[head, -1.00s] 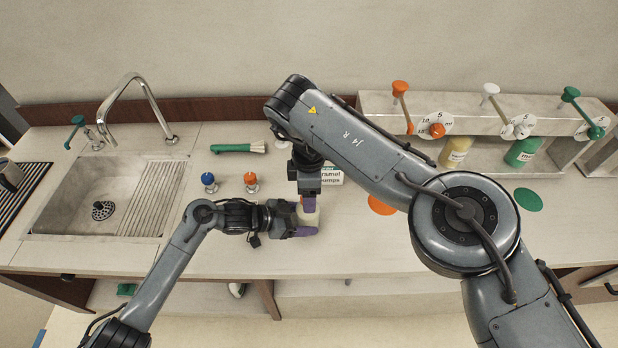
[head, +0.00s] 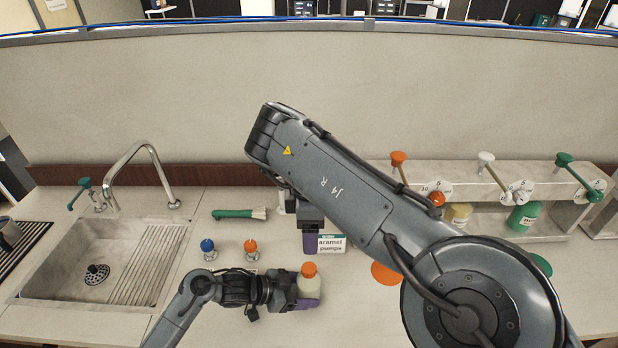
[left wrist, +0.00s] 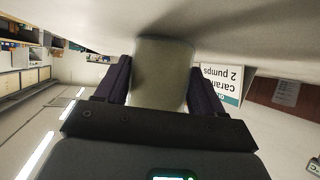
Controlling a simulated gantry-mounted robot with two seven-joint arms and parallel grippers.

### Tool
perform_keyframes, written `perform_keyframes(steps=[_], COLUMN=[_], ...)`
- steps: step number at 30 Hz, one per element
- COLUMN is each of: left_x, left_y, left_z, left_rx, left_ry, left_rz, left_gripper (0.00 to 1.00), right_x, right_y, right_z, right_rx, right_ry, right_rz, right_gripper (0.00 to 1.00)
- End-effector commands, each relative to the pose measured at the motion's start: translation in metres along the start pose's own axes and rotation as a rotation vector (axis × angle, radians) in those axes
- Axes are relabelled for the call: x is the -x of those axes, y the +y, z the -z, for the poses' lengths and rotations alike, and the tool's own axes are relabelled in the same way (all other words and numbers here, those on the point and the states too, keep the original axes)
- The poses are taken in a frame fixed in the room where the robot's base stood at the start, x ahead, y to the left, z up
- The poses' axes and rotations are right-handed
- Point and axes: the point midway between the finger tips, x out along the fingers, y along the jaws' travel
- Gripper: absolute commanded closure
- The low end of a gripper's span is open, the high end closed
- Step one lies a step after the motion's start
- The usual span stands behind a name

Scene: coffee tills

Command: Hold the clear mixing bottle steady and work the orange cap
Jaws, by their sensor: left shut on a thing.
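The clear mixing bottle (head: 308,287) stands on the counter with pale contents and the orange cap (head: 309,270) on its top. Whether the cap is tight or loose I cannot tell. My left gripper (head: 311,298) is shut around the bottle's body from the left. In the left wrist view the bottle (left wrist: 161,70) sits between the two purple fingers, its cap out of sight. My right gripper (head: 309,242) points down behind the bottle, apart from the cap. Its purple fingers show edge-on, so their gap is hidden.
A caramel pumps card (head: 332,244) stands just behind the bottle. An orange disc (head: 386,274) is at right. The sink (head: 60,290) is far left.

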Motion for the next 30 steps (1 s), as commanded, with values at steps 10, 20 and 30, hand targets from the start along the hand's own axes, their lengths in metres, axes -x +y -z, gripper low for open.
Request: perform_keyframes(steps=[10,20,30], left_x=[0.000,0.000,0.035], left_y=[0.000,0.000,-0.001], left_z=[0.000,0.000,-0.001], left_rx=[0.000,0.000,-0.003], left_ry=[0.000,0.000,-0.001], left_rz=[0.000,0.000,0.002], left_gripper=[0.09,0.02,0.02], right_x=[0.000,0.000,0.000], right_y=[0.000,0.000,0.000], right_z=[0.000,0.000,0.000], right_rx=[0.000,0.000,0.000], right_ry=[0.000,0.000,0.000], right_rz=[0.000,0.000,0.000], right_gripper=[0.33,0.33,0.33])
